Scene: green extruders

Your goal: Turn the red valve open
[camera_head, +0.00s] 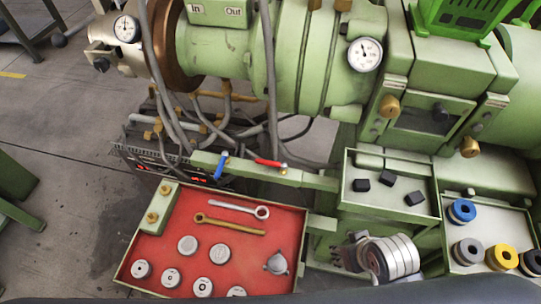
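The red valve (269,162) is a small lever handle on the narrow green bar (292,177) below the large green barrel. It lies roughly along the bar, with a small brass-coloured part at its right end. A blue lever handle (221,167) is to its left on the same bar and stands across it. Nothing touches the red lever. Neither of my grippers can be made out in the head view.
A green tray (391,211) with black blocks is at right. Hoses (269,85) hang above the bar. Open floor (60,170) lies left.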

